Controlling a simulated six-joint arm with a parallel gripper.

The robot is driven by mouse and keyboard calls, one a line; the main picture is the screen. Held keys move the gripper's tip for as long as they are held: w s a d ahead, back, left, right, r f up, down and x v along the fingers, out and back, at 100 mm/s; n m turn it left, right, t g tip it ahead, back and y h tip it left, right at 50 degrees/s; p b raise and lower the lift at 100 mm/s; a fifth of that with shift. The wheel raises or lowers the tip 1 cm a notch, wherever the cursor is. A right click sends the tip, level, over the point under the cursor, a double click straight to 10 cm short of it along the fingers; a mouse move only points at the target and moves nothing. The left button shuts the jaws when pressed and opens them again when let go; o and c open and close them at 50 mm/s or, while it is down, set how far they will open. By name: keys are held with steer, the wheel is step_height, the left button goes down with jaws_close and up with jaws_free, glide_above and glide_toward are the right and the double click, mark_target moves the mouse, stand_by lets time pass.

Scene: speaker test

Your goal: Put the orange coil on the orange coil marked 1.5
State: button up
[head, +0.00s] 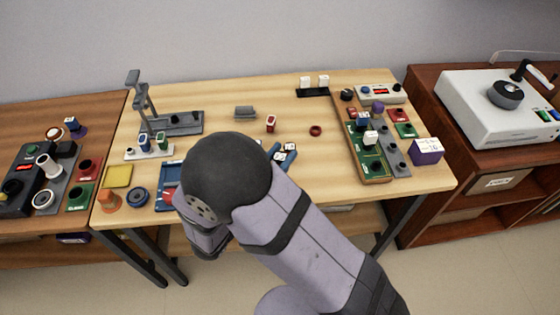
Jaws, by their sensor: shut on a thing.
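An orange, spool-like piece (109,200) stands at the left front corner of the middle table, near a yellow square block. It looks like an orange coil, but I can read no mark on it. I cannot make out a second orange coil. My dark round joint and pale arm cover the front middle of the table. My gripper's fingers do not show, and anything held in them is hidden.
A yellow block (118,176) and a blue round piece (137,197) are near the orange piece. A grey stand (176,123) rises behind. A wooden tray (376,180) with parts and a purple box (427,151) are right. The table's back middle is mostly clear.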

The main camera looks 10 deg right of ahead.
steer(key=shift+f, duration=1)
steer(key=shift+f, duration=0.1)
steer(key=shift+f, duration=0.15)
steer(key=o, duration=1.1)
steer(key=shift+c, duration=0.2)
steer(key=shift+r, duration=0.35)
steer(key=b+v, duration=0.2)
steer(key=v, duration=1)
steer(key=shift+f, duration=0.1)
